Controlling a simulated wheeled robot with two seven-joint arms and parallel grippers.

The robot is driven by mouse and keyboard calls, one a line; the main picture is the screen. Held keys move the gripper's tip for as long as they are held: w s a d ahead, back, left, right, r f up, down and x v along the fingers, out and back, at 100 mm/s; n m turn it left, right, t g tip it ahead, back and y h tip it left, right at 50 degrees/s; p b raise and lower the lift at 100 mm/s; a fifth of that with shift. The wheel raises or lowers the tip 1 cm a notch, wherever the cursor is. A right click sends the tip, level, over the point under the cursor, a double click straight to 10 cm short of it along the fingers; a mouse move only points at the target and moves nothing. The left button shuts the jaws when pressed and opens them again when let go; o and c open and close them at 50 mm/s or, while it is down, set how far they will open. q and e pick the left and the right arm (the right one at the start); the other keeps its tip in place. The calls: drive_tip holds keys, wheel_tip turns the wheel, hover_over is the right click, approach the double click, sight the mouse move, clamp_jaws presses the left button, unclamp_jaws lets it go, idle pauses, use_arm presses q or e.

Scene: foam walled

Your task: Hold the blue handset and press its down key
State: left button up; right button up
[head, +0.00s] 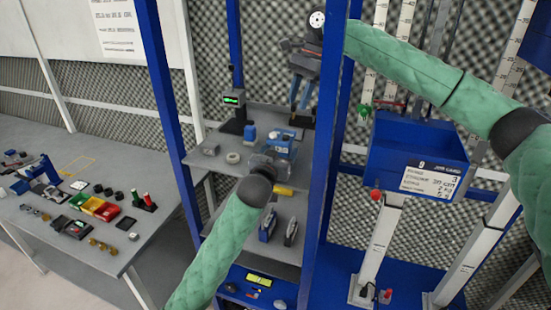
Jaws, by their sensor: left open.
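A small upright blue object (267,229) on the lower shelf looks like the blue handset; its keys are too small to make out. A grey-and-blue upright object (290,232) stands just to its right. My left gripper (284,143) reaches over the upper shelf, above and apart from the handset, and is open. My wrist partly hides its jaws. My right gripper (301,105) points down above the back right of the upper shelf. Its two blue fingers look apart, with nothing seen between them.
Blue posts (327,120) frame the shelves. A blue bin (413,150) is at right, a cluttered table (140,245) at left.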

use_arm(q)
drive_tip(key=shift+x, duration=1.35)
drive_tip(key=c, duration=1)
drive_tip(key=shift+c, duration=1)
use_arm(e)
drive_tip(key=shift+c, duration=0.7)
clamp_jaws()
